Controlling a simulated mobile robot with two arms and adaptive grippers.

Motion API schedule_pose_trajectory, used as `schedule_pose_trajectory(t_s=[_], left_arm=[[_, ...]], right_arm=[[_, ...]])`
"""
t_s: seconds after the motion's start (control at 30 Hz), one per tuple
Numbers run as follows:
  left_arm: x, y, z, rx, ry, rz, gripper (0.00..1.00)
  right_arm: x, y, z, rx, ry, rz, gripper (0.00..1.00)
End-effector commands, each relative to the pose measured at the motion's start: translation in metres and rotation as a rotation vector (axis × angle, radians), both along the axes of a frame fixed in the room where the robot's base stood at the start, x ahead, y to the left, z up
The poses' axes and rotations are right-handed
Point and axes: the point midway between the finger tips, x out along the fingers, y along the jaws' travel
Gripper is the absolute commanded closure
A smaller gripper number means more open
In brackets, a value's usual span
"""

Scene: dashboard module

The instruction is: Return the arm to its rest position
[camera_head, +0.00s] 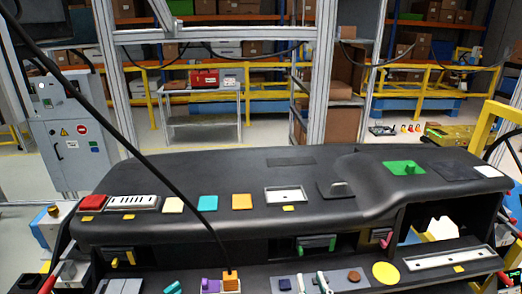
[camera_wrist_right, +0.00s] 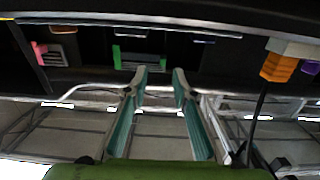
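My right gripper (camera_head: 311,283) shows at the bottom edge of the head view, low in front of the dashboard. In the right wrist view my right gripper (camera_wrist_right: 160,78) has its two teal-lined fingers apart, with nothing between them. The black dashboard module (camera_head: 140,228) fills the middle of the head view. My left gripper cannot be made out in the head view.
An orange block (camera_head: 230,281) and a purple piece (camera_head: 210,286) stand on the lower shelf near my right gripper. A yellow disc (camera_head: 386,273) lies to the right. Colored tiles sit along the dashboard top. A dark cable (camera_head: 140,125) crosses the view.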

Motion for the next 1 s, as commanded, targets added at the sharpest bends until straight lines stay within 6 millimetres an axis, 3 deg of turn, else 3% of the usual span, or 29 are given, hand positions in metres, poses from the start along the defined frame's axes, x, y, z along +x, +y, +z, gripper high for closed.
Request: schedule_pose_trajectory(t_s=[0.27,0.5,0.7,0.97,1.0], left_arm=[[0.0,0.0,0.0,0.0,-0.001,0.0,0.6],[0.0,-0.001,0.0,-0.001,-0.001,0.0,0.6],[0.0,-0.001,0.0,-0.001,-0.001,0.001,0.6],[0.0,0.0,0.0,0.0,-0.001,0.001,0.6],[0.001,0.0,-0.003,-0.001,-0.002,0.001,0.6]], right_arm=[[-0.036,-0.033,-0.06,-0.027,0.352,-0.041,0.75],[-0.107,-0.049,-0.109,-0.065,0.738,-0.015,0.75],[-0.166,-0.052,-0.127,-0.099,0.976,0.035,0.75],[-0.233,-0.055,-0.133,-0.147,1.211,0.103,0.75],[-0.232,-0.055,-0.147,-0.148,1.223,0.105,0.75]])
